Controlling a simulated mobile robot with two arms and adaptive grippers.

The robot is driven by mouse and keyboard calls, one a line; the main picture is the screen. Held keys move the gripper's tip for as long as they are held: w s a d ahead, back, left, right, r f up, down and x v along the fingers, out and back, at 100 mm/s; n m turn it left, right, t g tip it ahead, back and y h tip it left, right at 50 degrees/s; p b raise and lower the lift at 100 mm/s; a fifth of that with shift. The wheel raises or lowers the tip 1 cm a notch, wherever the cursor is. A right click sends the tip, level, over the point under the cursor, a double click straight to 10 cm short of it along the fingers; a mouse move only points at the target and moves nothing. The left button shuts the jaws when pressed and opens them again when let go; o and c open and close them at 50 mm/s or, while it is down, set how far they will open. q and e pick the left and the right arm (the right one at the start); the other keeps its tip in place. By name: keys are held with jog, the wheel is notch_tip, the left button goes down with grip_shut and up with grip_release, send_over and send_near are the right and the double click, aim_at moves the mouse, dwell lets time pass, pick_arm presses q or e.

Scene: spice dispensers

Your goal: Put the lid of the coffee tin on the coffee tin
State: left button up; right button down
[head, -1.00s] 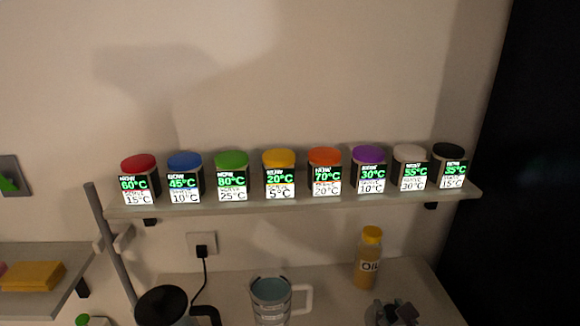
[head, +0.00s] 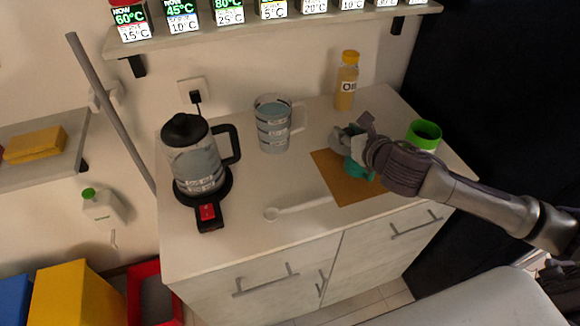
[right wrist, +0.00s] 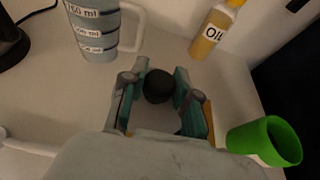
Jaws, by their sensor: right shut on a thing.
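My right gripper (head: 352,150) is over the brown board on the counter. In the right wrist view its teal-padded fingers close around a dark round thing (right wrist: 158,86); I cannot tell for sure whether this is the coffee tin's lid. In the head view the gripper hides this thing. A green-rimmed open container (head: 424,135) stands to the right of the gripper, apart from it; it also shows in the right wrist view (right wrist: 268,140). No label on it can be read, so I cannot tell whether it is the coffee tin. My left gripper is out of view.
A kettle (head: 196,160) stands on its base at the left. A measuring jug (head: 273,128) and an oil bottle (head: 347,82) stand behind the gripper. A white spoon (head: 298,208) lies in front. The brown board (head: 350,192) is partly bare.

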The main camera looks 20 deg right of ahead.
jog(key=shift+w+a+f, duration=1.05)
jog(key=shift+w+f, duration=0.05)
jog(key=shift+w, duration=0.1)
jog(key=w+a+f, duration=0.1)
jog(key=a, duration=0.1)
jog(key=w+a+f, duration=0.2)
jog(key=w+a+f+p, duration=0.1)
jog(key=a+f, duration=0.1)
jog(key=shift+w+a, duration=0.2)
jog(key=shift+w, duration=0.1)
notch_tip(320, 180, down, 3)
jog(key=shift+f, duration=0.55)
jog(key=c, duration=0.9)
grip_release()
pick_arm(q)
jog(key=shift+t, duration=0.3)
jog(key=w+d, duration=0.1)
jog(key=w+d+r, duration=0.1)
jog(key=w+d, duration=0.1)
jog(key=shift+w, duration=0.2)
pick_arm(e)
jog(key=shift+o, duration=0.2)
